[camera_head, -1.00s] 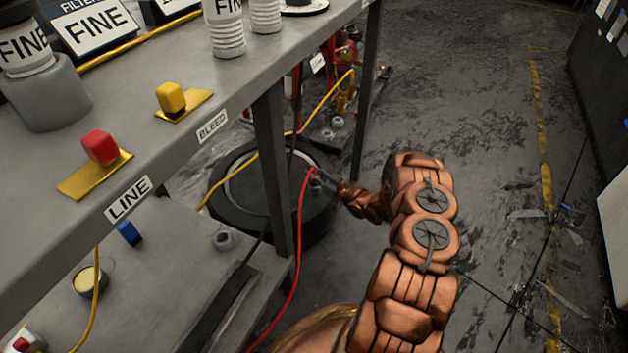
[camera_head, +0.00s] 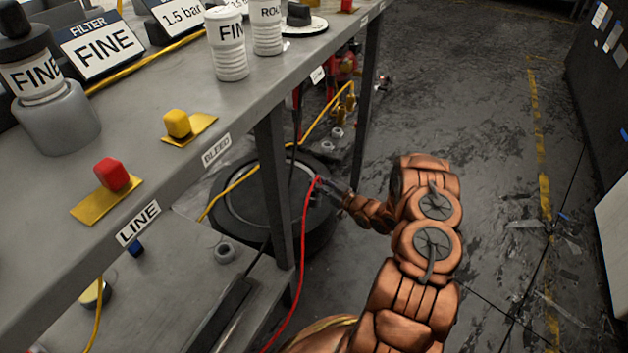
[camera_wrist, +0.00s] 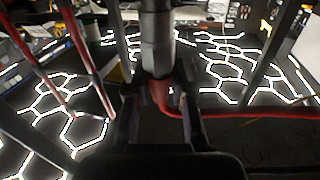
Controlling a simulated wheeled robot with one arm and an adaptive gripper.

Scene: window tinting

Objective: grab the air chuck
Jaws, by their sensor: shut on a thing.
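The air chuck (camera_wrist: 157,45) is a grey metal cylinder with a red hose end, upright between the fingers of my gripper (camera_wrist: 160,115) in the wrist view. My gripper is shut on it. In the head view my gripper (camera_head: 325,188) is beside the bench leg, over the black tyre, and the chuck itself is mostly hidden there. The red hose (camera_head: 303,250) runs from the gripper down to the lower left; it also crosses the wrist view to the right (camera_wrist: 250,114).
The grey bench (camera_head: 190,190) fills the left, with a red knob (camera_head: 111,174) by the LINE label and a yellow knob (camera_head: 177,123) by BLEED. The black tyre (camera_head: 240,188) lies behind a bench leg (camera_head: 277,170). Open floor (camera_head: 490,120) is on the right.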

